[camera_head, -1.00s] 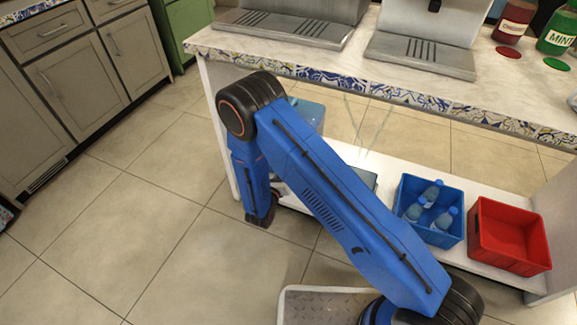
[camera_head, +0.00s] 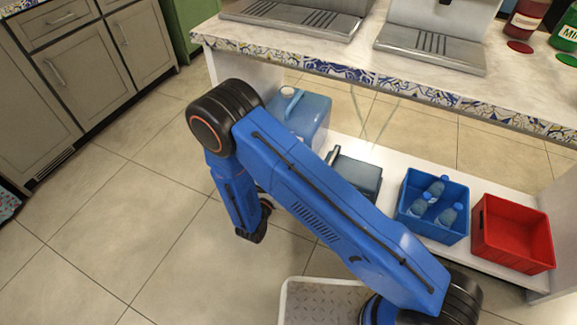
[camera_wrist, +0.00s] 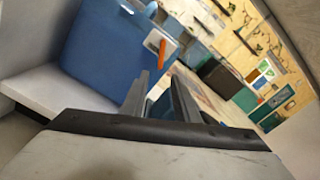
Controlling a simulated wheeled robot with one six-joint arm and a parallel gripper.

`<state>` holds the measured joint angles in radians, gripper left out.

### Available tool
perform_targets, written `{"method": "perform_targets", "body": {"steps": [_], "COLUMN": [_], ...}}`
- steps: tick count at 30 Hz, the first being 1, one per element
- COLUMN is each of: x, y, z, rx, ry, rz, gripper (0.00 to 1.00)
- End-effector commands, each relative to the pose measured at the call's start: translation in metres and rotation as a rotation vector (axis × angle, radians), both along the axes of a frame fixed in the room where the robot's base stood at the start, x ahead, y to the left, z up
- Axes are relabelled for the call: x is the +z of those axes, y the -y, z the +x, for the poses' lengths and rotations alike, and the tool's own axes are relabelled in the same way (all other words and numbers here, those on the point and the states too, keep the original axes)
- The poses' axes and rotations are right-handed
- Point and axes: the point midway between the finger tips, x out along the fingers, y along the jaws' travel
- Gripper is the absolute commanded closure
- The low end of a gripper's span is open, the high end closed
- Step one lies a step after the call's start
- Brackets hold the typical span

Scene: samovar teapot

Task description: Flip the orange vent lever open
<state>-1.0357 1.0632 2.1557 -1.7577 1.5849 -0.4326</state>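The orange vent lever (camera_wrist: 162,46) shows in the wrist view as a short bar on a white plate on a blue container (camera_wrist: 105,50). The lever stands ahead of my gripper (camera_wrist: 160,80), just beyond the fingertips and apart from them. My two dark fingers are spread with a gap between them, and nothing is held. In the head view a translucent blue jug (camera_head: 309,118) on the lower shelf looks like this container; the lever cannot be made out there. My gripper (camera_head: 252,236) hangs low, left of the shelf, and is partly hidden by my arm.
The lower shelf also holds a teal lidded box (camera_head: 358,177), a blue crate (camera_head: 421,229) with several bottles and a red crate (camera_head: 513,233). The counter (camera_head: 330,55) overhangs the shelf. Floor to the left is clear up to the grey cabinets (camera_head: 92,58).

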Motion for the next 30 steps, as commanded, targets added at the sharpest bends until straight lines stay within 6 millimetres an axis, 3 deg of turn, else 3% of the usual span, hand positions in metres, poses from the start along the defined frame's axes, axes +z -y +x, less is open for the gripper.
{"method": "perform_targets", "body": {"steps": [9,15,30], "x": [0.0,0.0,0.0], "y": [-0.019,-0.025,-0.027], "z": [-0.05,-0.068,-0.074], "rx": [0.003,0.001,0.0], "ry": [-0.001,0.0,0.0], "rz": [0.0,0.0,0.0], "gripper": [0.72,0.72,0.72]}}
